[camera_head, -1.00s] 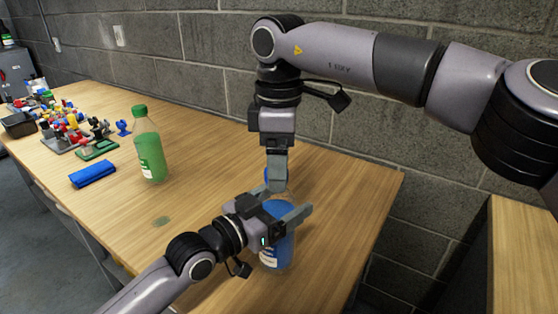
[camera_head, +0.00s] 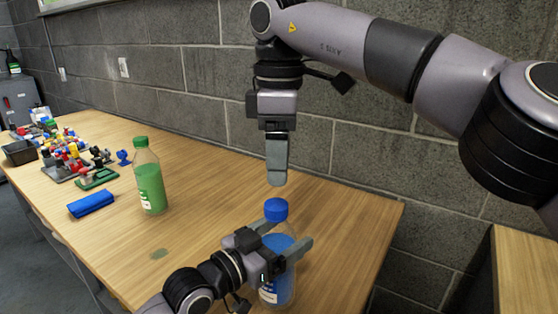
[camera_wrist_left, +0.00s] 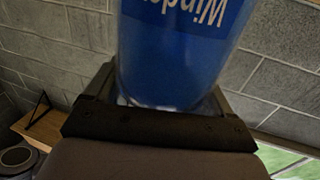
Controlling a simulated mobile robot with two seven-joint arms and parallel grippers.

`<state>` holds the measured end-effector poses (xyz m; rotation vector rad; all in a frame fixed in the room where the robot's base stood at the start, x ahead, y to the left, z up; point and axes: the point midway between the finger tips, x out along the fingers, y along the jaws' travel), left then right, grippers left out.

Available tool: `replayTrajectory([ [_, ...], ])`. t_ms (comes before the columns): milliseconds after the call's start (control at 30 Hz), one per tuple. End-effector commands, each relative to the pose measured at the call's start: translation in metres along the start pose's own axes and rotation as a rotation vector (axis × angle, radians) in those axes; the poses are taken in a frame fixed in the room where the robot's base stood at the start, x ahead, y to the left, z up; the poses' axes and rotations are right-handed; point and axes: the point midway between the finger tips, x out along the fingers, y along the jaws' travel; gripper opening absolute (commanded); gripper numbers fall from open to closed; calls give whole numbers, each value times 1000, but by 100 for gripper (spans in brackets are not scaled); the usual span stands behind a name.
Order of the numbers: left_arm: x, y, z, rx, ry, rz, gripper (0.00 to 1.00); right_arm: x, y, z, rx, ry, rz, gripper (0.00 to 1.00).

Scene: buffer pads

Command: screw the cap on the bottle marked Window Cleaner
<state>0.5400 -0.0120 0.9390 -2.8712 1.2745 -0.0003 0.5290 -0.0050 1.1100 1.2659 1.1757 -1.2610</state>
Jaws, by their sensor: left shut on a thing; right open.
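The clear bottle of blue liquid (camera_head: 283,270) stands upright near the table's front right. Its label reads "Window…" in the left wrist view, where the bottle (camera_wrist_left: 175,65) fills the upper middle. My left gripper (camera_head: 286,238) is shut around the bottle's upper body, one finger on each side. A blue cap (camera_head: 276,209) sits upright on the bottle's top; how tight it is I cannot tell. My right gripper (camera_head: 277,180) points straight down, open and empty, with its fingertips just above the cap and apart from it. One finger mostly hides the other.
A green bottle with a green cap (camera_head: 149,178) stands left of the blue one. A blue block-like item (camera_head: 91,204) and several small coloured parts lie further left. A grey block wall (camera_head: 190,80) runs behind the wooden table (camera_head: 200,215). Between the two bottles the table is clear.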

Motion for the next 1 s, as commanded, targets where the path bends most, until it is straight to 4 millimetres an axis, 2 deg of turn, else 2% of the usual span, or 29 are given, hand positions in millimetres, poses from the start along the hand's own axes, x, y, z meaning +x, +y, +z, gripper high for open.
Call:
replayTrajectory([
  [100, 0, 0, 1, 0, -3, 0, 0, 0, 0, 0, 0, 0, 0, 74],
  [133, 0, 0, 1, 0, -3, 0, 86, 0, 0, 0, 0, 0, 0, 74],
  [167, 0, 0, 1, 0, -3, 0, 96, 0, 0, 0, 0, 0, 0, 74],
  [200, 0, 0, 1, 0, -3, 0, 100, 0, 0, 0, 0, 0, 0, 74],
  [533, -7, -1, 1, 1, -2, -1, 100, 1, 0, 0, 0, 0, 0, 74],
  [1000, -66, -1, 1, 1, -3, -1, 100, 2, 0, 0, 0, 0, 0, 74],
])
